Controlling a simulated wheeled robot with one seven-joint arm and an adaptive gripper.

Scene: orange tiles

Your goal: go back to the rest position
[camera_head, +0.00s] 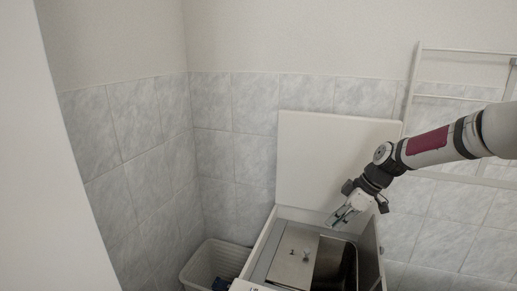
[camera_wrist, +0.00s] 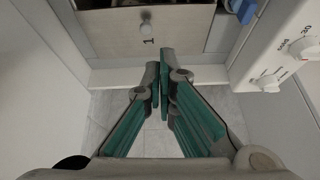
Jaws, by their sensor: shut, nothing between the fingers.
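The arm reaches in from the right edge of the head view. Below the gripper is a metal cover (camera_head: 293,258) with small knobs, inside the appliance.
The appliance's white lid (camera_head: 325,160) stands raised behind it. A white basket (camera_head: 205,265) with something dark blue stands at left. A white rack (camera_head: 445,97) is on the tiled wall. White dials (camera_wrist: 304,48) show at right.

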